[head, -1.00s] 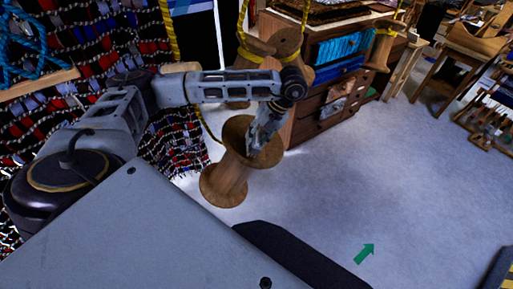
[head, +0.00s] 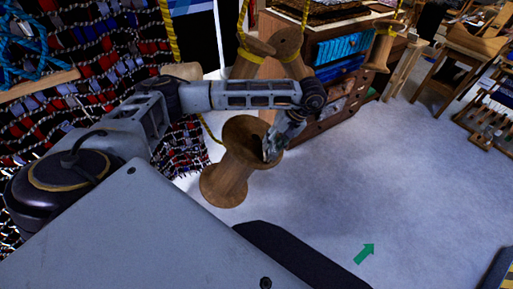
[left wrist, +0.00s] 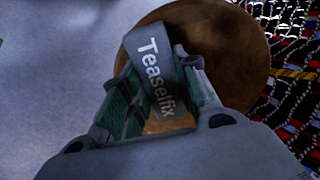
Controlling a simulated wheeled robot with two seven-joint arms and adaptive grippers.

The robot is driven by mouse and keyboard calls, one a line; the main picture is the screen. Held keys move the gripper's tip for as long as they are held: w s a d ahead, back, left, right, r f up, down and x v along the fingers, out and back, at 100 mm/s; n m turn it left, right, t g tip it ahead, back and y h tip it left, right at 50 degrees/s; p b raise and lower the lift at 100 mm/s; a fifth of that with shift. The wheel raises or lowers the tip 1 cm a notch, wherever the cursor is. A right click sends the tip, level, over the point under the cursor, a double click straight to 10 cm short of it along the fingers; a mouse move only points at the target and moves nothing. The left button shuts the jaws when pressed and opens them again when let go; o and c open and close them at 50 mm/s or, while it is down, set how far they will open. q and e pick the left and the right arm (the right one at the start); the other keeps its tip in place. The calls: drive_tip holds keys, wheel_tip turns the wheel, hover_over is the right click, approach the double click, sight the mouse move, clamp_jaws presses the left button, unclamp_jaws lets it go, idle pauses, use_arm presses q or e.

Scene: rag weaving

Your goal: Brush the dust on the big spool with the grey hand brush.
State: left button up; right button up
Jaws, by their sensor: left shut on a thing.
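The big wooden spool (head: 228,180) stands upright on the pale floor, with its round top (head: 240,138) facing up. My left gripper (head: 272,148) is over the right part of that top. In the left wrist view the gripper (left wrist: 150,100) is shut on the grey hand brush (left wrist: 158,75), which carries the word "Teaselfix". The spool's top (left wrist: 228,50) lies behind and below the brush there. The brush's bristles are hidden, and I cannot tell whether they touch the wood. I make out no dust. My right gripper is not in view.
A wooden drawer cabinet (head: 335,100) with blue bundles stands behind the spool. Smaller spools with yellow cord (head: 262,48) are beside it. A woven rag textile (head: 75,60) hangs at the left.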

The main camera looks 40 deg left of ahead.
use_arm(q)
drive_tip(key=shift+r, duration=0.1)
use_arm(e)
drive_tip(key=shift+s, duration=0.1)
use_arm(q)
drive_tip(key=shift+p+v, duration=0.4)
drive_tip(key=shift+v, duration=0.7)
drive_tip(key=shift+w+d+r+p, duration=0.15)
drive_tip(key=shift+d+r+p, duration=0.05)
drive_tip(key=shift+r+p, duration=0.35)
drive_tip(key=shift+w+d+r, duration=0.1)
drive_tip(key=shift+r, duration=0.15)
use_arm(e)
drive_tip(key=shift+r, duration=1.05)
